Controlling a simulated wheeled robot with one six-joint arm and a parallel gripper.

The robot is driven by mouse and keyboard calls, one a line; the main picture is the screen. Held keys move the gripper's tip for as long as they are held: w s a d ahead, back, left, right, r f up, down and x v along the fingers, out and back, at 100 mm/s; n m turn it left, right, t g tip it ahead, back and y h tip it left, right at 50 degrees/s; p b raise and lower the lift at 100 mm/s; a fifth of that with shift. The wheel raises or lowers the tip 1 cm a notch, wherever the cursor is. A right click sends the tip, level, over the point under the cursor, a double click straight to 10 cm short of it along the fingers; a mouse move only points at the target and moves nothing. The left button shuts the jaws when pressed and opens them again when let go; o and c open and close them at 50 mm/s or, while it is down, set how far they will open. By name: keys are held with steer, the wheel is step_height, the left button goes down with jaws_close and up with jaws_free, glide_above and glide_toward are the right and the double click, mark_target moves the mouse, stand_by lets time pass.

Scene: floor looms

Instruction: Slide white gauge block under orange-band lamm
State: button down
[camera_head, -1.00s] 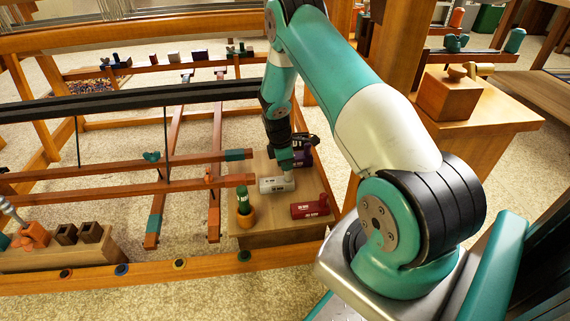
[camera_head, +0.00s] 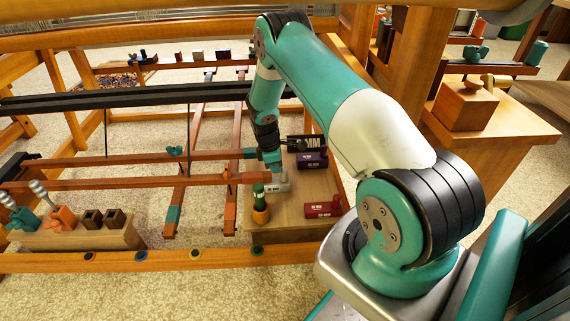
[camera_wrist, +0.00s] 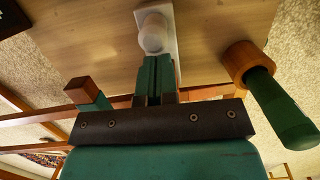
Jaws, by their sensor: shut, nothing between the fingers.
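The white gauge block (camera_head: 279,187) lies on the small wooden stand, its left end at the tip of a wooden lamm (camera_head: 200,183); I cannot tell how far it lies under it. An orange wing nut sits on this lamm; its band is not clear. My gripper (camera_head: 271,166) points down, shut and empty, at the block. In the wrist view the closed fingertips (camera_wrist: 157,62) are at the block's round white knob (camera_wrist: 154,36), seemingly touching. A second lamm with a teal band (camera_head: 250,153) ends behind the gripper.
A red block (camera_head: 322,208) and a purple block (camera_head: 312,161) lie on the stand (camera_head: 290,232) to the right. A black bar (camera_head: 130,97) crosses above the lamms.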

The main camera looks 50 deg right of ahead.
steer(key=shift+a+f, duration=0.25)
steer(key=shift+a, duration=0.05)
steer(key=shift+r+p, duration=0.85)
steer(key=shift+a+f, duration=0.1)
steer(key=shift+f, duration=0.1)
steer(key=w+a+p, duration=0.1)
steer(key=w+a, duration=0.3)
steer(key=w+a+p, duration=0.1)
steer(key=w+a, duration=0.3)
steer(key=shift+a, duration=0.4)
